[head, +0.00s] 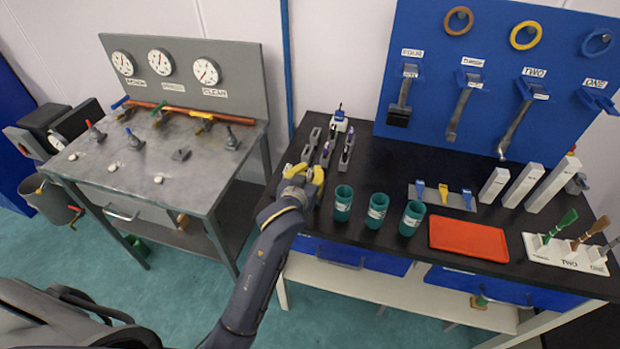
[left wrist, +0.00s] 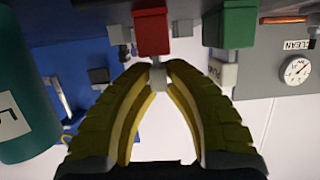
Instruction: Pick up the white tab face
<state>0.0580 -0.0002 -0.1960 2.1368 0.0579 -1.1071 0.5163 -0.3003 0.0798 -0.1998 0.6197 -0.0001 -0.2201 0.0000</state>
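My left gripper (head: 306,178) is over the left end of the black bench, its yellow fingers spread apart. In the left wrist view its fingertips (left wrist: 157,70) lie close on either side of a small whitish tab (left wrist: 158,77) below a red block (left wrist: 151,31); I cannot tell whether they touch it. A green block (left wrist: 238,25) beside it has a white lettered tab (left wrist: 222,74) too. In the head view the gripper hides the tab between the fingers. My right gripper is not in view.
Three teal cups (head: 343,203) stand right of the gripper, one close to it. Grey holders (head: 328,148) stand just behind it. An orange-red tray (head: 468,238) lies further right. A gauge panel (head: 185,72) rises behind the grey table at left.

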